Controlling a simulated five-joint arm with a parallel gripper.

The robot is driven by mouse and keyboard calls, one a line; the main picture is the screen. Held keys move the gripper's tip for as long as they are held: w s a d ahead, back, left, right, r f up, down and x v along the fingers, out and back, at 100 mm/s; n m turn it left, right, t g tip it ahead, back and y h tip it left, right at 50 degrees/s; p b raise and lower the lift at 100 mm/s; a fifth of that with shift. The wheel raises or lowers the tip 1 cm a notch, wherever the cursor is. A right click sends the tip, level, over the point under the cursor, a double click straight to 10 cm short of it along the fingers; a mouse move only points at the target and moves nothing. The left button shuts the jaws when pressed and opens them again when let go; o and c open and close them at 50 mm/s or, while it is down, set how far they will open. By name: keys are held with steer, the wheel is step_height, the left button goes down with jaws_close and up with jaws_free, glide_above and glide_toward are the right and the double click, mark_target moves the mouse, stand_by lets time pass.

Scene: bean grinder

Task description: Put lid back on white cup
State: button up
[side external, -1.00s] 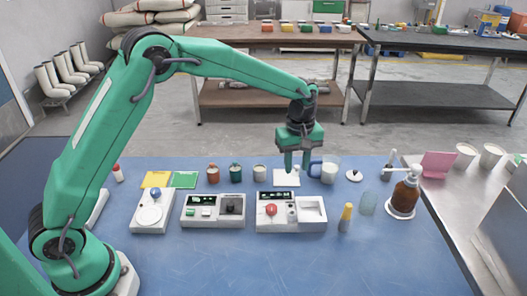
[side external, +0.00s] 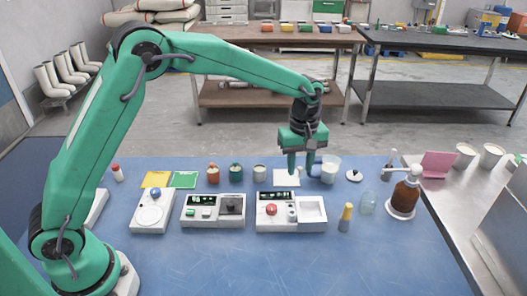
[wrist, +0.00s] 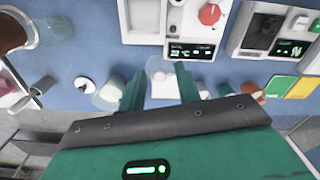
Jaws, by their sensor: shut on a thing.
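A small white cup (side external: 260,173) stands in the back row on the blue table, beside a green cup. A white round lid with a dark knob (side external: 354,175) lies apart at the back right; it also shows in the wrist view (wrist: 84,84). A pale mug with a blue handle (side external: 331,169) stands between my gripper and that lid. My gripper (side external: 302,171) points down just left of the mug. In the wrist view, my gripper (wrist: 160,96) has its fingers apart with a pale, see-through thing (wrist: 158,68) between them. I cannot tell what it is.
Red (side external: 213,174) and green (side external: 236,172) cups stand in the back row. Machines (side external: 290,212) fill the middle. A clear glass (side external: 368,204), a yellow-topped bottle (side external: 346,217) and a brown bottle (side external: 405,196) stand at right. The table's front is clear.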

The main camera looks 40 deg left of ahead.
mark_target(260, 168)
steer(key=a+n, duration=0.5)
steer(key=a, duration=1)
steer(key=shift+w+n, duration=0.2)
steer(key=shift+n, duration=0.1)
steer(key=shift+a+f, duration=0.1)
steer(key=shift+f, duration=0.1)
steer(key=shift+f, duration=3)
steer(key=shift+f, duration=0.2)
steer(key=o, duration=1.5)
steer(key=shift+r, duration=0.2)
step_height(260, 168, up, 7)
steer(key=shift+f, duration=0.15)
